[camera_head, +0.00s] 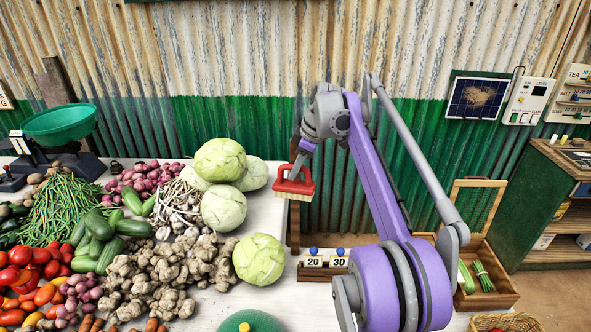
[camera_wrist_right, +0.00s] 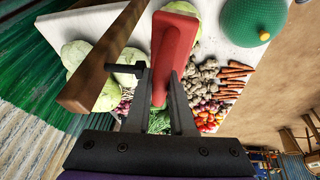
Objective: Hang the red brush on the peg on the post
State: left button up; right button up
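The red brush (camera_head: 295,183), with pale bristles on its underside, is held in the air by my right gripper (camera_head: 299,166). In the right wrist view the fingers (camera_wrist_right: 158,85) are closed on the red brush (camera_wrist_right: 174,42). The brown wooden post (camera_head: 294,226) stands behind the brush at the table's back edge, partly hidden by brush and gripper. In the right wrist view the post (camera_wrist_right: 103,62) is just left of the brush. A short dark peg (camera_wrist_right: 125,68) sticks out from it towards the fingers. Contact between brush and peg cannot be told. My left gripper is out of view.
Cabbages (camera_head: 222,208) and other vegetables crowd the table (camera_head: 205,314) on the left. A wooden holder with price cards (camera_head: 322,262) sits below the brush. The corrugated wall (camera_head: 235,125) is close behind. A green scale pan (camera_head: 60,124) stands far left.

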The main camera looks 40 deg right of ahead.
jog(key=p+v, duration=0.1)
jog(key=v, duration=1)
jog(key=s+a+f+m+h, duration=0.1)
jog(key=s+a+f+m, duration=0.3)
jog(key=a+f, duration=0.8)
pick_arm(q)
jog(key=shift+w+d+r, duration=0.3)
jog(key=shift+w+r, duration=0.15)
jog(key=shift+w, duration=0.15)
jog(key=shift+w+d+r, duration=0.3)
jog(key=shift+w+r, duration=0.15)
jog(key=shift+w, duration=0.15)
pick_arm(e)
jog(key=s+a+f+m+t, duration=0.2)
jog(key=s+a+f+m, duration=0.1)
jog(key=s+a+f, duration=1)
notch_tip(320, 180, down, 4)
jog(key=shift+s+a+f+m+h, duration=0.2)
jog(key=shift+s+a+m+h, duration=0.15)
jog(key=shift+s, duration=0.3)
